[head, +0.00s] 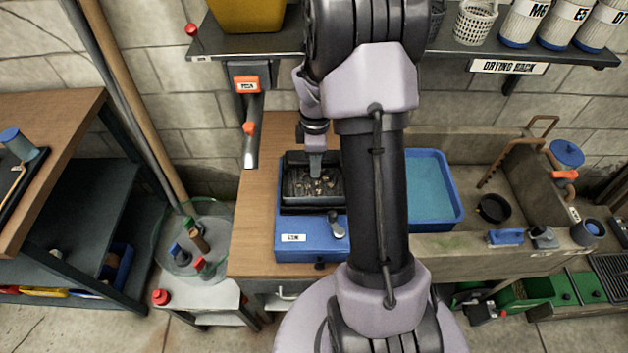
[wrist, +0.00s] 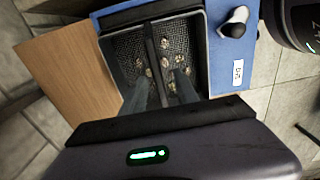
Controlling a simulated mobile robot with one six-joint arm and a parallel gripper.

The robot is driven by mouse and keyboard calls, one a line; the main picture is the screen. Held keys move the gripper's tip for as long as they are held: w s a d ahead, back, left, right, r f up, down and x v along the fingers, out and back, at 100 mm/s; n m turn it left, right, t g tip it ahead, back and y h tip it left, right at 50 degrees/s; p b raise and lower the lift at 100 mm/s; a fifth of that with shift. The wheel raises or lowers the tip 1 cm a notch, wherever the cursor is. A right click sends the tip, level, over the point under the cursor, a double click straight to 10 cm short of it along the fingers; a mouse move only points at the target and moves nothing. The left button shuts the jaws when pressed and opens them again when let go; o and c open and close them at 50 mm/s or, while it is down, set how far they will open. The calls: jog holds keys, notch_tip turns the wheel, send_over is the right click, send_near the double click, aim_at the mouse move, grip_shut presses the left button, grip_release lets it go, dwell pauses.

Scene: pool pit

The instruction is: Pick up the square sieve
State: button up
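The square sieve (head: 310,204) is a dark square tray with a mesh floor, set in a blue base (head: 310,250) on the wooden bench top. In the wrist view the sieve (wrist: 206,62) has small pale pieces on its mesh and a dark bar (wrist: 154,55) across its middle. My gripper (head: 316,172) points down over the sieve. In the wrist view my gripper (wrist: 158,78) has its two grey fingers apart, one on each side of the bar. I cannot tell whether they touch it. My arm hides part of the base in the head view.
A blue water tray (head: 430,190) stands to the right, partly behind my arm. A shelf (head: 285,45) with a yellow bin (head: 248,12) hangs above. Long poles (head: 125,90) lean at the left. Bare wood (head: 255,205) lies left of the base.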

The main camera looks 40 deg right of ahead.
aim_at(314, 182)
notch_tip(314, 182, down, 4)
jog(key=shift+w+a+r+b, duration=0.1)
jog(key=shift+b, duration=0.6)
jog(key=shift+r, duration=0.15)
grip_shut()
dwell(0.5)
